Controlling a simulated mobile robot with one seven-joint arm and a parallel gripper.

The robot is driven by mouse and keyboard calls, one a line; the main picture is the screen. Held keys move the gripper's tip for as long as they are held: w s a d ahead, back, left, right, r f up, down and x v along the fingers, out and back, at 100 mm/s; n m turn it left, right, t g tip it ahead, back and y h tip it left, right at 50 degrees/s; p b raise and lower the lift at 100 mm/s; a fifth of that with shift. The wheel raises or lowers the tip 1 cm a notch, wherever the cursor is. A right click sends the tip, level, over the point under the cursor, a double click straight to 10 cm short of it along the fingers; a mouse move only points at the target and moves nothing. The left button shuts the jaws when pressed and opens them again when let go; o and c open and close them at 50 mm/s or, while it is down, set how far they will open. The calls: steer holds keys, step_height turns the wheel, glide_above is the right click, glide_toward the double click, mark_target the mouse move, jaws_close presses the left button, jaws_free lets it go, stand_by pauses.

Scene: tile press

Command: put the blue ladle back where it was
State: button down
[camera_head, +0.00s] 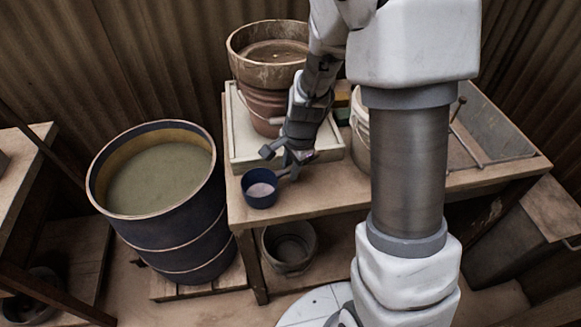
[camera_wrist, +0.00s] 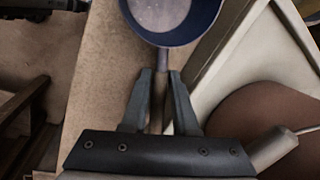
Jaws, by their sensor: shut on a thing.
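The blue ladle (camera_head: 260,188) is a round dark-blue cup with a pale content inside. It is at the front left corner of the wooden table (camera_head: 330,200), in front of the white tray. My gripper (camera_head: 287,160) is shut on the ladle's handle. In the wrist view the ladle's cup (camera_wrist: 172,18) is at the top, cut by the edge, and the handle runs down between the two fingers of my gripper (camera_wrist: 160,88). I cannot tell whether the cup touches the table top.
A brown bucket (camera_head: 262,100) of muddy liquid stands on the white tray (camera_head: 237,140). A large blue drum (camera_head: 165,235) of greenish liquid stands left of the table. A pale bucket (camera_head: 362,125) is partly hidden behind my arm. Another bucket (camera_head: 288,262) sits under the table.

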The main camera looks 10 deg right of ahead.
steer(key=c, duration=0.7)
jaws_free()
steer(key=s+d+r+n+t+p, duration=0.1)
steer(key=s+r+n+p, duration=0.3)
steer(key=r, duration=0.7)
steer(key=s+r+n+t, duration=0.1)
steer(key=s+r+n, duration=0.3)
steer(key=r, duration=0.7)
steer(key=s+r+n, duration=0.1)
steer(key=s+n, duration=0.1)
steer(key=s, duration=0.1)
steer(key=s+d+r+n+t, duration=0.1)
steer(key=s+r+n, duration=0.1)
steer(key=s, duration=0.2)
steer(key=s+r+n+h, duration=0.1)
steer(key=s+r, duration=0.1)
steer(key=s, duration=0.1)
steer(key=shift+s+d+r+n, duration=0.1)
steer(key=shift+s+d+n, duration=0.1)
steer(key=shift+s+n, duration=0.2)
steer(key=shift+r, duration=0.15)
step_height(320, 180, up, 10)
steer(key=p, duration=1)
steer(key=shift+w, duration=0.1)
